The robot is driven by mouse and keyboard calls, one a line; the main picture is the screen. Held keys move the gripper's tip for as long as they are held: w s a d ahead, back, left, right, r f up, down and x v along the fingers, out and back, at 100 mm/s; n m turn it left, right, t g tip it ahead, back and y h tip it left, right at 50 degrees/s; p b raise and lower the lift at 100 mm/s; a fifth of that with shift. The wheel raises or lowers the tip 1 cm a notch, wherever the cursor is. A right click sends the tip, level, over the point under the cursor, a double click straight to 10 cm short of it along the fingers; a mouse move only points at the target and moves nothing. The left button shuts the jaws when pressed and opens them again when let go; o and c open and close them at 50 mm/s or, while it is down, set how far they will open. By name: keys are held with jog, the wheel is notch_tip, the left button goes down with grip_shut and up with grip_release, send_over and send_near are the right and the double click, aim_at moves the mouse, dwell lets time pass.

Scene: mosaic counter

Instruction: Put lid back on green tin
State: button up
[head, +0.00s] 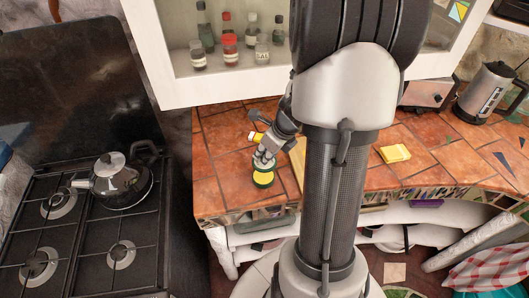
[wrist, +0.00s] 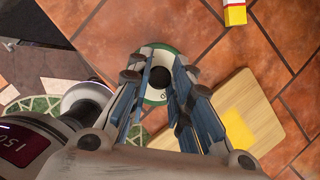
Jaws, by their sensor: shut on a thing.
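My gripper (head: 264,158) points down at the green tin (head: 263,179), which stands upright near the counter's front left edge. In the wrist view, the two fingers (wrist: 160,84) are closed in around the dark round knob of the lid (wrist: 148,97). The lid is a pale disc with a green rim, partly covered by the fingers. My gripper is shut on the lid, directly over the tin. The tin's body is hidden beneath the lid in the wrist view. I cannot tell whether the lid sits fully on the tin or slightly above it.
A yellow, white and red box (wrist: 235,12) lies on the tiles behind the tin. A wooden board (wrist: 262,92) with a yellow piece (wrist: 240,132) is to the right. The hob with a kettle (head: 121,184) is at left. A cabinet (head: 180,97) hangs above the counter.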

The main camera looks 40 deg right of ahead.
jog(key=shift+f, duration=0.25)
jog(key=shift+w+a+f+b, duration=0.15)
jog(key=shift+a+f+b, duration=0.05)
jog(key=shift+f+b, duration=0.45)
jog(key=shift+b, duration=0.15)
notch_tip(320, 180, down, 4)
jog(key=b, duration=0.4)
jog(key=shift+f, duration=0.35)
jog(key=shift+f, duration=0.15)
dwell(1.6)
jog(key=o, duration=1)
jog(key=shift+c, duration=0.2)
